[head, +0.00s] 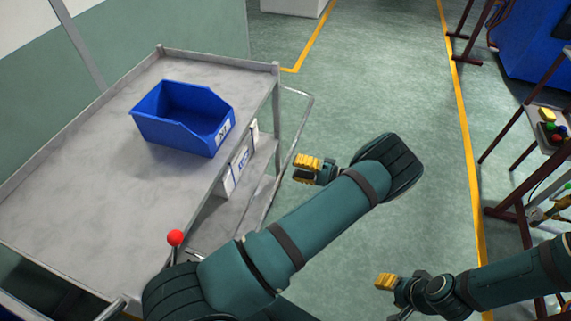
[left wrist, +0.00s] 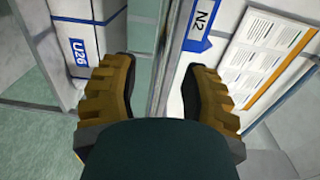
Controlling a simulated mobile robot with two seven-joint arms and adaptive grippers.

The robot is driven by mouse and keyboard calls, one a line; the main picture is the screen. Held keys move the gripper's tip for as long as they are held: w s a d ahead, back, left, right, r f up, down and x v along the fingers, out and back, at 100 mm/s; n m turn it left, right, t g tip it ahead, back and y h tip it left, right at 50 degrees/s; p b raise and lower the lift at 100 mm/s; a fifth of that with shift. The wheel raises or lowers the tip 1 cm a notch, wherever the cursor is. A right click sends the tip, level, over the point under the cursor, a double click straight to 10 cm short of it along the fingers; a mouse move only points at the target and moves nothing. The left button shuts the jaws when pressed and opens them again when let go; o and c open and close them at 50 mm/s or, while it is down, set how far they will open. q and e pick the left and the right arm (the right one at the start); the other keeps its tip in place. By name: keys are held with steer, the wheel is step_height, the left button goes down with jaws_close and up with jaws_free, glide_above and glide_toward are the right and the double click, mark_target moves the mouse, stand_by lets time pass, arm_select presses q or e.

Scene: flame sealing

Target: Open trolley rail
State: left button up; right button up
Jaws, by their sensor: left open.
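The grey metal trolley (head: 70,165) stands at the left in the head view. Its thin silver rail (head: 297,140) sticks out along the trolley's right side, from the far corner post towards me. My left gripper (head: 307,169) is open beside the rail, with its yellow fingertips close to it. In the left wrist view the fingers (left wrist: 158,75) are apart, with an upright grey metal bar (left wrist: 164,45) behind the gap. I cannot tell whether this bar is the rail or a post, or whether the fingers touch it. My right gripper (head: 390,283) is low at the right, away from the trolley.
A blue bin (head: 185,115) stands on the trolley top. White boxes (head: 240,163) sit on the shelf below. A red knob (head: 176,238) rises at the trolley's near edge. Dark red racks (head: 510,140) stand at the right. The green floor (head: 400,90) between is clear.

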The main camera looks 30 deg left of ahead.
mark_target(285, 164)
arm_select(q)
steer(key=shift+x, duration=2.1)
jaws_close()
